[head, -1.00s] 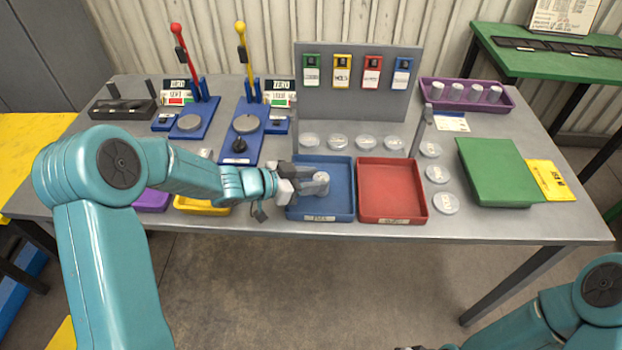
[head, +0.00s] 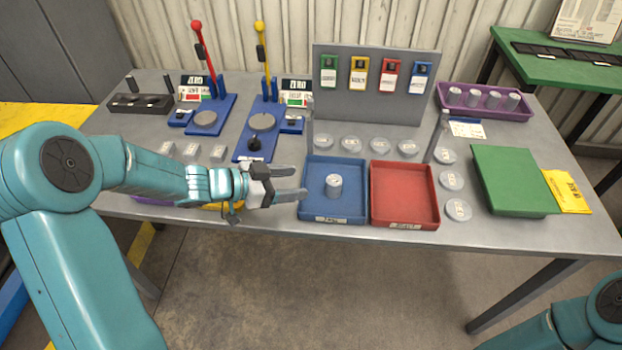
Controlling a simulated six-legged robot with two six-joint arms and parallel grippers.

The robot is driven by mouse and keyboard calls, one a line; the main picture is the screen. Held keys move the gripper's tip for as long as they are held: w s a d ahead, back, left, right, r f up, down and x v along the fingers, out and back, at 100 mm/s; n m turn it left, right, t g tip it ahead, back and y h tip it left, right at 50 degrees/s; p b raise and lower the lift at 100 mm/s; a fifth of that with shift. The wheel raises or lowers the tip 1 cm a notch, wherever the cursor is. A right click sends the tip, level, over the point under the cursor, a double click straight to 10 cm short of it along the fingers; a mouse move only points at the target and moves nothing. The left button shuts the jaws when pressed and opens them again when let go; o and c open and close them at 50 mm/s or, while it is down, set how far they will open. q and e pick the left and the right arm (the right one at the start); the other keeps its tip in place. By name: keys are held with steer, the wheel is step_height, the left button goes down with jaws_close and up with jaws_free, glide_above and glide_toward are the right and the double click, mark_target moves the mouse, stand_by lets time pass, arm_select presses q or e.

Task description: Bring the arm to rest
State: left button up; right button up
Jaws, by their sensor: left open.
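My left arm (head: 160,172) reaches in from the left over the front edge of the grey table. Its gripper (head: 299,182) is open and empty, with its fingers pointing right at the left side of the blue tray (head: 315,212). A small grey metal cylinder (head: 333,186) stands upright in the blue tray, apart from the fingers. Part of my right arm (head: 560,325) shows at the lower right corner; its gripper is out of view.
A red tray (head: 404,196) is empty beside the blue one. Two lever presses, red-knobbed (head: 204,80) and yellow-knobbed (head: 262,80), stand behind my left arm. A grey board (head: 345,105) with coloured tags stands at the back. A green block (head: 512,178) lies at the right.

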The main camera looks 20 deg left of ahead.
arm_select(q)
steer(key=v, duration=0.2)
steer(key=shift+s+a+r, duration=0.1)
steer(key=shift+s+a, duration=0.1)
steer(key=shift+s, duration=0.05)
steer(key=shift+a, duration=0.1)
stand_by(0.4)
